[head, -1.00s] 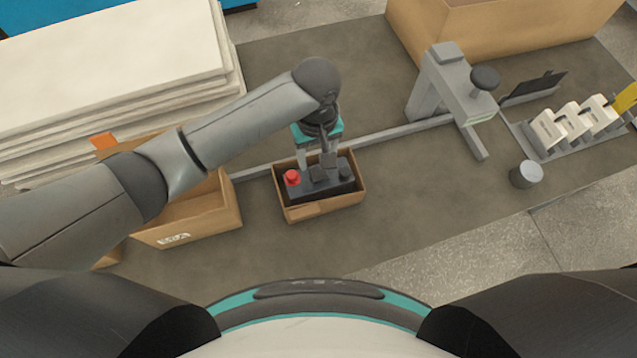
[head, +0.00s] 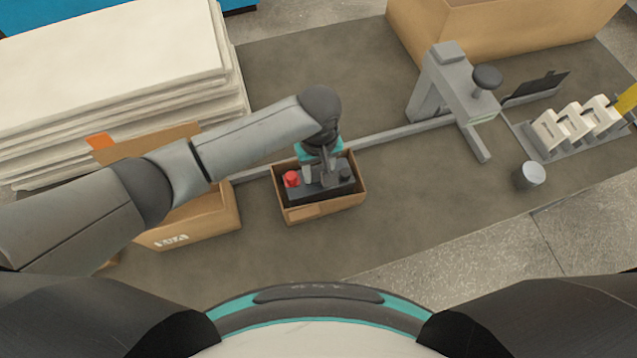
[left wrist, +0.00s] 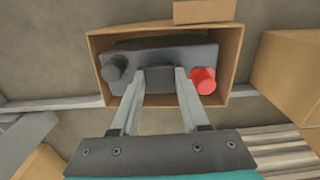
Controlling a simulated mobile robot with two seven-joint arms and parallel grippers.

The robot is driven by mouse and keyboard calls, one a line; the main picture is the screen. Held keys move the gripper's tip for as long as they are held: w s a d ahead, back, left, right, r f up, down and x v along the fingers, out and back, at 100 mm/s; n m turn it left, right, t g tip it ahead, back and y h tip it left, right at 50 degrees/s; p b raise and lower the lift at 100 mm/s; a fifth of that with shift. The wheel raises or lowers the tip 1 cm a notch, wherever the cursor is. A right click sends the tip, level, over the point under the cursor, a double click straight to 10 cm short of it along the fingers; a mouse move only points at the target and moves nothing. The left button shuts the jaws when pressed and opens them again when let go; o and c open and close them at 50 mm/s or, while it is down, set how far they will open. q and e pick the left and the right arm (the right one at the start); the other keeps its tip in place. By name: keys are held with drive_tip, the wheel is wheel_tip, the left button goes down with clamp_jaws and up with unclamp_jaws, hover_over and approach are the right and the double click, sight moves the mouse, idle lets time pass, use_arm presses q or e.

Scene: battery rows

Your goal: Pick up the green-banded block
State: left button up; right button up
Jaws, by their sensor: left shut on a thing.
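A dark grey block with a red knob and a dark knob lies in a small open cardboard box (head: 325,206) at the middle of the head view. The block (head: 300,192) also shows in the left wrist view (left wrist: 207,58), with a thin dark green strip along its upper edge there. My left gripper (head: 320,180) points down into the box. In the left wrist view its fingers (left wrist: 166,72) are shut on the raised middle part of the block, between the two knobs. The block's lower sides are hidden by the box walls. My right gripper is not in view.
A larger open carton (head: 195,220) stands close on the left, below a stack of white sheets (head: 115,60). A grey rail (head: 400,130) runs behind the box to a grey stand (head: 450,85). A metal cylinder (head: 529,175) and white racks are at right. The mat in front is clear.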

use_arm(q)
clamp_jaws()
idle(0.5)
idle(0.3)
drive_tip(key=shift+w+r, duration=0.15)
drive_tip(key=shift+r, duration=0.05)
